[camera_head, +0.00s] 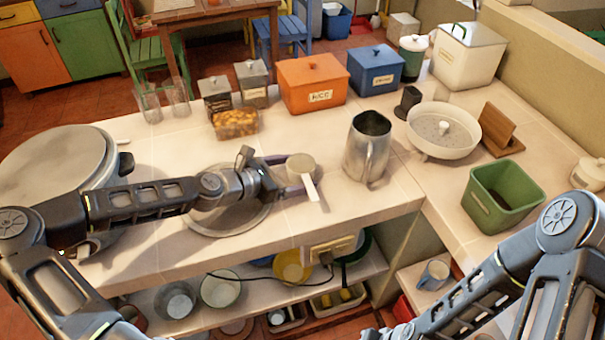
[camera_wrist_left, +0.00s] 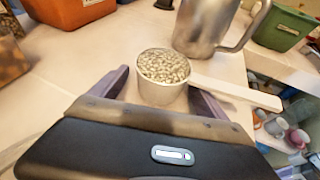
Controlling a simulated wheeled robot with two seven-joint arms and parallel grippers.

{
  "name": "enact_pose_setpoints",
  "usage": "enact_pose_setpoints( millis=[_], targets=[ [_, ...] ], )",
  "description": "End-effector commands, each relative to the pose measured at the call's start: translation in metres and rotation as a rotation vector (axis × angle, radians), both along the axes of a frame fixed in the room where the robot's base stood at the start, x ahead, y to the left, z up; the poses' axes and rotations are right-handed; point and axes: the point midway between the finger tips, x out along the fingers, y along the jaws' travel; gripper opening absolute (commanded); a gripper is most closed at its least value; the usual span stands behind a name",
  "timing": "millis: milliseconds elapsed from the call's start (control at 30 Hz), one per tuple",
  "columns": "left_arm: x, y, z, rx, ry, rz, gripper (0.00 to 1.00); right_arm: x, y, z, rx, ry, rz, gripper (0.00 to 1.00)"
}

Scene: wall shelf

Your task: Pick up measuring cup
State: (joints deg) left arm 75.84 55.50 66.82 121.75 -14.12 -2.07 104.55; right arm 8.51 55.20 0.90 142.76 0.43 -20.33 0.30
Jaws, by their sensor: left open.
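The measuring cup (camera_head: 301,166) is a small round metal cup with a pale handle. In the left wrist view the measuring cup (camera_wrist_left: 163,78) holds small pale grains, and its handle points right. My left gripper (camera_head: 285,171) is open at the cup. In the left wrist view its two purple-grey fingers (camera_wrist_left: 160,92) stand on either side of the cup, with gaps that look small; I cannot tell whether they touch it. My right arm shows at the lower right, but its gripper is out of view.
A metal pitcher (camera_head: 366,150) stands right of the cup. A round metal plate (camera_head: 232,221) lies under my left wrist. An orange box (camera_head: 312,84), a glass food container (camera_head: 235,124) and a white bowl (camera_head: 444,131) stand behind. A green bin (camera_head: 502,198) is at right. The counter's front edge is close.

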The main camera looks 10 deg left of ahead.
Motion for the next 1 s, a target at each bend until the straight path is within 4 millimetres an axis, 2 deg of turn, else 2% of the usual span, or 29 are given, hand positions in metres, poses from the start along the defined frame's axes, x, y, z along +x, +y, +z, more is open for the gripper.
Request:
enact_pose_setpoints(
  millis=[433,1000],
  targets=[
    [-0.0004,0.0002,0.0001,0.0,0.0,0.0,0.85,0.0,0.0001,-0.0001,0.0,0.0,0.0,0.36],
    [-0.0003,0.0002,0.0002,0.0,0.0,0.0,0.39,0.0001,0.0001,0.0,0.0,0.0,0.0,0.36]
  ],
)
